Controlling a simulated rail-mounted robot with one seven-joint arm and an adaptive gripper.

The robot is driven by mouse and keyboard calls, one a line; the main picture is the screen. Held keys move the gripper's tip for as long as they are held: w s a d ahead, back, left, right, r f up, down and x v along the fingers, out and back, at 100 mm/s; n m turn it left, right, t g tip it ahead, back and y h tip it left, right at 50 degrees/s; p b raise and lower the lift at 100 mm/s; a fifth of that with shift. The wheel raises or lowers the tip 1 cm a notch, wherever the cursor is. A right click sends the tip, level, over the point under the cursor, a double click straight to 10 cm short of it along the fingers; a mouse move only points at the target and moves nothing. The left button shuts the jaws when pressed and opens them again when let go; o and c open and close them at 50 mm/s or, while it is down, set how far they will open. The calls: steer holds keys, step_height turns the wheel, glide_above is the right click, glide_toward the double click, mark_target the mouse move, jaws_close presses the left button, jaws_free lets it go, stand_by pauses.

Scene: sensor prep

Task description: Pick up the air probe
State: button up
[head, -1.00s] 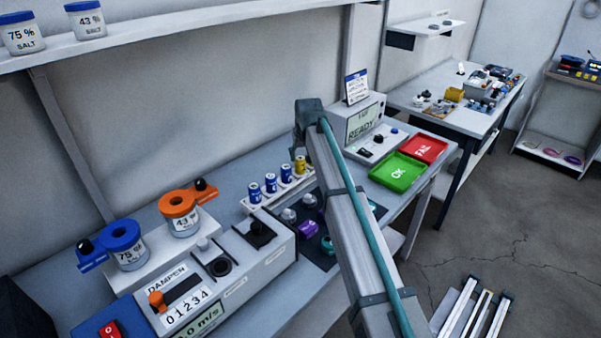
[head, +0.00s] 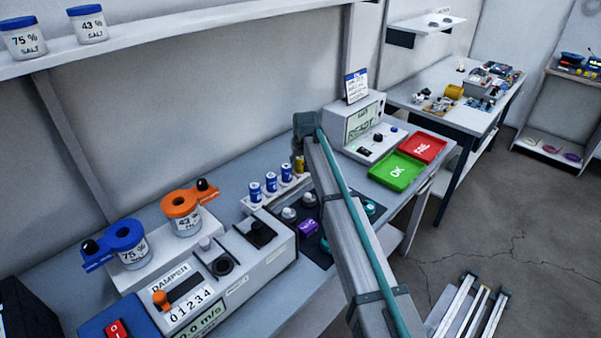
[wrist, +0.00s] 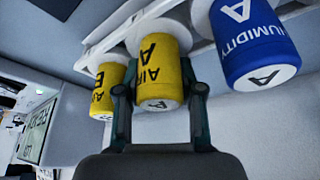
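A yellow air probe (wrist: 158,75) marked "AIR" and "A" is between the two fingers of my gripper (wrist: 160,95) in the wrist view. The fingers lie close along both its sides; I cannot tell whether they press on it. It seems still in line with its neighbours at the white rack (wrist: 135,20). In the head view a small part of a yellow probe (head: 299,164) shows at the rack's right end, below my gripper (head: 304,150), mostly hidden by my arm. A second yellow probe (wrist: 106,90) stands just left of it in the wrist view.
A blue humidity probe (wrist: 252,45) stands close right of the fingers. Several blue probes (head: 271,182) stand in the rack in the head view. The meter showing "READY" (head: 362,122) and the green OK tray (head: 396,172) lie to the right. Dark mat items sit in front.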

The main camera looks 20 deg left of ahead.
jaws_close()
steer(key=shift+r, duration=0.1)
steer(key=shift+r, duration=0.25)
step_height(320, 180, up, 2)
steer(key=shift+r+p, duration=0.25)
steer(key=shift+p, duration=0.55)
steer(key=s+d+r+p, duration=0.5)
steer(key=s+d+r, duration=0.3)
steer(key=s, duration=0.3)
steer(key=shift+a+v, duration=0.2)
steer(key=shift+v, duration=0.75)
